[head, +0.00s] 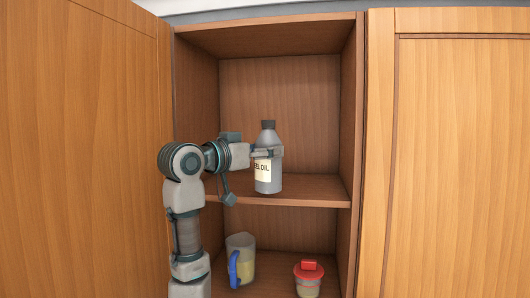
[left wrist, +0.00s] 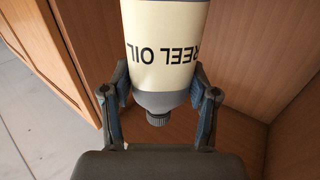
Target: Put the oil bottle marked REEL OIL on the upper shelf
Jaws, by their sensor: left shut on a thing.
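The oil bottle (head: 268,174) is grey with a dark cap and a cream label; part of the word OIL shows in the head view. In the left wrist view the bottle (left wrist: 166,45) reads REEL OIL upside down. My left gripper (head: 268,153) is shut on the bottle's upper part, with a finger on each side. The bottle is upright at the upper shelf (head: 310,190), inside the open cabinet. I cannot tell whether its base touches the board. My right gripper is not in view.
On the lower shelf stand a clear jug (head: 240,262) with a blue handle and yellowish contents, and a red-lidded container (head: 309,279). An open door (head: 80,150) is at the left, and a wooden door panel (head: 460,150) at the right. The upper shelf is otherwise clear.

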